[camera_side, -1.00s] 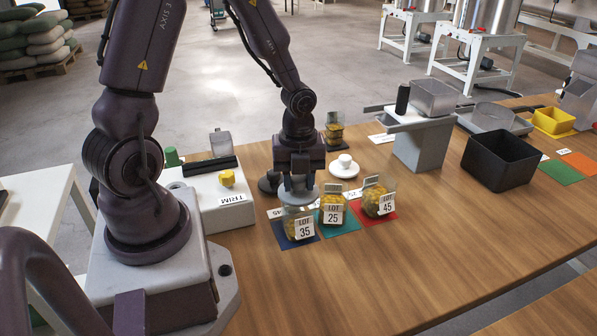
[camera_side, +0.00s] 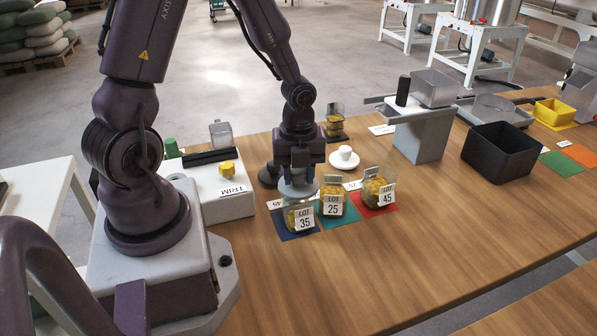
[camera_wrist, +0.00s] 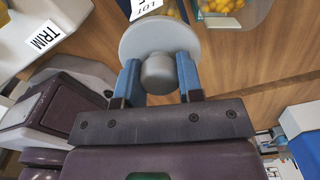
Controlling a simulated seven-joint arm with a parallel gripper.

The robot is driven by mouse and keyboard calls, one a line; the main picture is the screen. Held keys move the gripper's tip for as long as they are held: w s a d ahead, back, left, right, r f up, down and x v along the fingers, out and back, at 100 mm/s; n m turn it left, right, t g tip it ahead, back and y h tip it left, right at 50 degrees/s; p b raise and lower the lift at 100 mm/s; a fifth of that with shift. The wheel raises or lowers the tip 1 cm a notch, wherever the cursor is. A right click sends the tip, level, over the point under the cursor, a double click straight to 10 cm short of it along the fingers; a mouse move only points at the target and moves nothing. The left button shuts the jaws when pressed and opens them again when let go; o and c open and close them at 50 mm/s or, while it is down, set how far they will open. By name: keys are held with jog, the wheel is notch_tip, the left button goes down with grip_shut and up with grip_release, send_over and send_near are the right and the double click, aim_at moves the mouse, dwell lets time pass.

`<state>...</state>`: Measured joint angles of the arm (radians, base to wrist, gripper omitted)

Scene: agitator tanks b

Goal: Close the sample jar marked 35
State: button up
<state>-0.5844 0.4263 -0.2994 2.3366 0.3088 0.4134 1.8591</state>
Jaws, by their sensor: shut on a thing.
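The jar marked LOT 35 (camera_side: 300,216) stands on a blue mat at the left end of a row of labelled jars, with yellow pieces inside. My gripper (camera_side: 298,180) is over it, pointing down. Its blue fingers (camera_wrist: 159,80) are shut on the knob of a round grey lid (camera_wrist: 130,42). In the side view the lid (camera_side: 298,190) is level at the top of the LOT 35 jar. The jar's rim is hidden, so I cannot tell whether the lid touches it. Part of a LOT label (camera_wrist: 145,6) shows past the lid in the wrist view.
Jars LOT 25 (camera_side: 332,204) and LOT 45 (camera_side: 377,190) stand close on the right. A white lid (camera_side: 345,157) and a dark round piece (camera_side: 269,176) lie behind. The TRIM box (camera_side: 215,188) is left. The front table is clear.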

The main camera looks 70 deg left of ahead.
jog(key=shift+f, duration=1)
jog(key=o, duration=1)
